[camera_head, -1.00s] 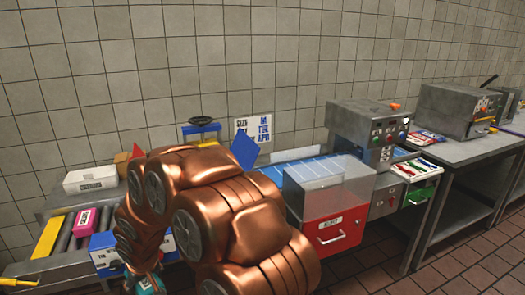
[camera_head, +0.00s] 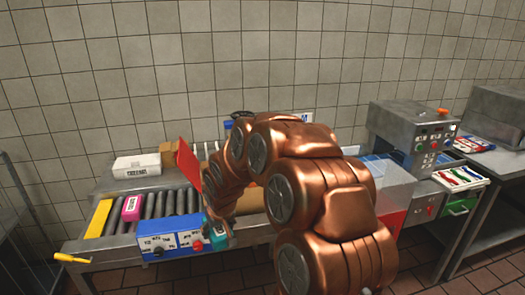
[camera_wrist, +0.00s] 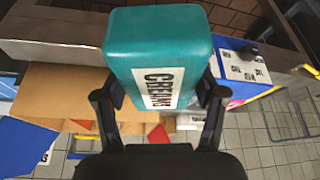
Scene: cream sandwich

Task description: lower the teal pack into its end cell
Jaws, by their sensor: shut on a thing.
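The teal pack (camera_wrist: 158,45) with a white lettered label is held between the two dark fingers of my gripper (camera_wrist: 160,95) in the wrist view. In the head view a small part of the teal pack (camera_head: 217,240) shows below my copper arm, beside the blue control panel (camera_head: 180,243). A brown cardboard carton (camera_wrist: 60,92) lies to the left of and below the pack in the wrist view. Part of a tan carton (camera_head: 250,203) shows behind my arm in the head view. The pack appears apart from the carton. I cannot make out the end cell.
A roller conveyor with a yellow strip (camera_head: 99,218) and a pink pack (camera_head: 131,207) is at the left. A white box (camera_head: 137,165) and an upright red panel (camera_head: 190,166) stand behind it. A steel machine (camera_head: 412,135) is at the right. My arm hides the middle.

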